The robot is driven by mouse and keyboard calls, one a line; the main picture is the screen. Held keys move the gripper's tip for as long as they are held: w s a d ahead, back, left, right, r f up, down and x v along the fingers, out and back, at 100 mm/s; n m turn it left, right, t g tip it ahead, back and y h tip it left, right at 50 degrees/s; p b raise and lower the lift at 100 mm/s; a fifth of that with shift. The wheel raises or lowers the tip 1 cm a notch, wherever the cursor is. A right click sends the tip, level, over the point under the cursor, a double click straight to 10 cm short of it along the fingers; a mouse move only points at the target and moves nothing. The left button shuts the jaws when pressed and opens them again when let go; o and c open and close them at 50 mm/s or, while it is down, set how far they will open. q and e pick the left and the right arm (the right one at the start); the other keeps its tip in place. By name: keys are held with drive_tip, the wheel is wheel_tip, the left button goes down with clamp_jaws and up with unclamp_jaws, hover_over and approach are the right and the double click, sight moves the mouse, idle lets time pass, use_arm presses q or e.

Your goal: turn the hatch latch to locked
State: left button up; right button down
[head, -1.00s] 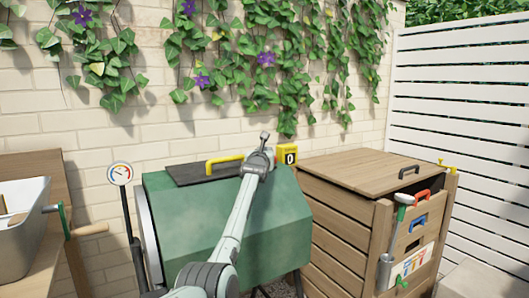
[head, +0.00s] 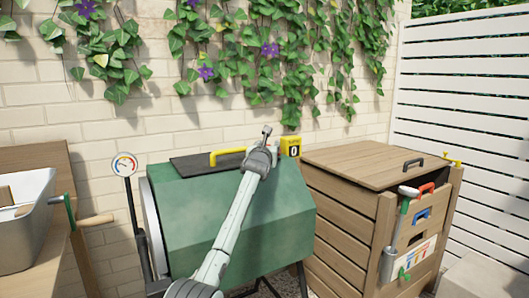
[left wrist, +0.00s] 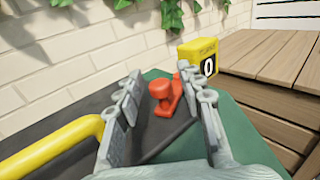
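The hatch latch (left wrist: 165,92) is a small red-orange knob and lever on the dark hatch panel of the green drum, seen in the left wrist view. In the head view it is hidden behind my left gripper (head: 267,134). In the left wrist view the fingers of my left gripper (left wrist: 160,76) are spread, one on each side of the latch, with gaps visible. I cannot tell how far the latch is turned. The dark hatch (head: 190,168) with its yellow handle (head: 228,155) lies on top of the drum (head: 215,215). My right gripper is not in view.
A yellow counter box (head: 291,147) reading 0 stands just right of my left gripper. A wooden bin (head: 345,225) with tools on its front stands to the right. A gauge (head: 124,164) stands at the left, near a grey tub (head: 25,230) on a bench.

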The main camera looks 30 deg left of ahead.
use_arm(q)
drive_tip(key=v, duration=0.7)
drive_tip(key=shift+s+a, duration=0.1)
drive_tip(key=shift+s, duration=0.05)
drive_tip(key=shift+s+d, duration=0.3)
drive_tip(key=shift+s, duration=0.1)
